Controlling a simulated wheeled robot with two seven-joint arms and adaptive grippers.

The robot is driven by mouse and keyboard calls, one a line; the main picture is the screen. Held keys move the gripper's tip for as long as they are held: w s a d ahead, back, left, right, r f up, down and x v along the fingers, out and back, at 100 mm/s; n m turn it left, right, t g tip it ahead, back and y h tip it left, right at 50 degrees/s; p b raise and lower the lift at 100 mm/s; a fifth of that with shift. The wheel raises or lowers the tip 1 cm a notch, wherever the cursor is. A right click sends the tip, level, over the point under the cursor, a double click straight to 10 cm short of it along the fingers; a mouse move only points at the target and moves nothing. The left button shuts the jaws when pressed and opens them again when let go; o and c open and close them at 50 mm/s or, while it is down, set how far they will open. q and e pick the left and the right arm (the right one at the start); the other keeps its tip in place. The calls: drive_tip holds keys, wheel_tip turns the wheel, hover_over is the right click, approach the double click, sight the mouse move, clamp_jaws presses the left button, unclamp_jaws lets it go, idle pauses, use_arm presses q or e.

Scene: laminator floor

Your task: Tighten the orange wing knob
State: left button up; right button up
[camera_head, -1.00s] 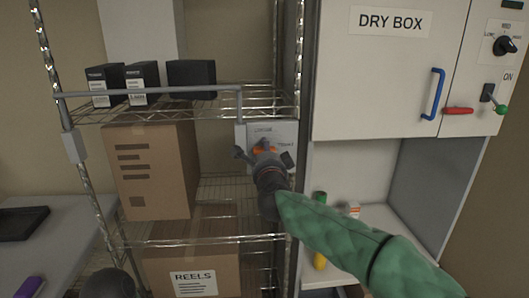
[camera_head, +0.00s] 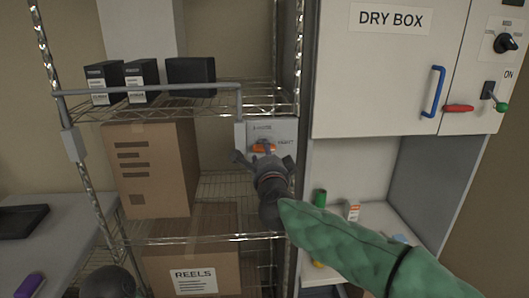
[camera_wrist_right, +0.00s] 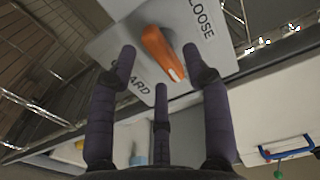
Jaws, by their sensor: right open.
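The orange wing knob (camera_head: 263,147) sits on a pale label plate (camera_head: 284,128) fixed at the shelf's right post. In the right wrist view the knob (camera_wrist_right: 162,52) is an orange bar with a white mark at its lower end. The plate there reads LOOSE, and a second word ends in ARD. My right gripper (camera_head: 262,163) is open and empty just in front of and below the knob. In the right wrist view its fingers (camera_wrist_right: 160,60) are spread around the knob's outline, with no clear contact.
A grey bar (camera_head: 150,90) crosses the shelf front and bends down to the plate. A brown carton (camera_head: 155,170) and a REELS box (camera_head: 215,270) stand on the shelf. The DRY BOX cabinet (camera_head: 375,80) with a blue handle (camera_head: 433,92) is at the right.

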drive_tip(key=s, duration=0.8)
drive_tip(key=shift+s+d, duration=0.3)
drive_tip(key=shift+d, duration=0.1)
drive_tip(key=shift+f, duration=0.1)
